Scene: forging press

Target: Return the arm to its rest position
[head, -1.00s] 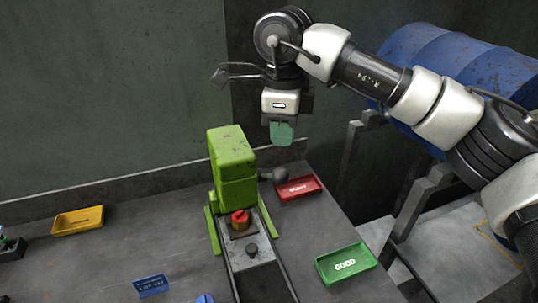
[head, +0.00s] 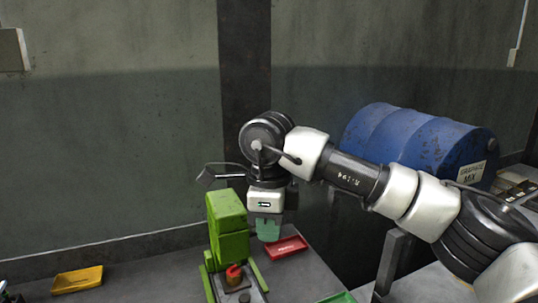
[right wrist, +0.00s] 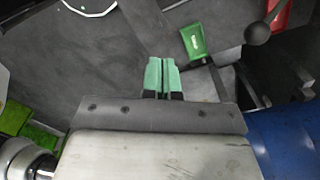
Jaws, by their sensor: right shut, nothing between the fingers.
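My right arm comes in from the right in the head view. Its right gripper (head: 268,230) points down with green fingers, just right of the green press (head: 228,228) in the picture. In the right wrist view the right gripper's fingers (right wrist: 162,76) are together with nothing between them. An orange-red piece (head: 233,275) sits at the foot of the press.
A red tray (head: 287,247) lies right of the press, and a yellow tray (head: 77,280) lies at the left. A green tray (head: 338,298) shows at the bottom edge; it is also in the right wrist view (right wrist: 195,41).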

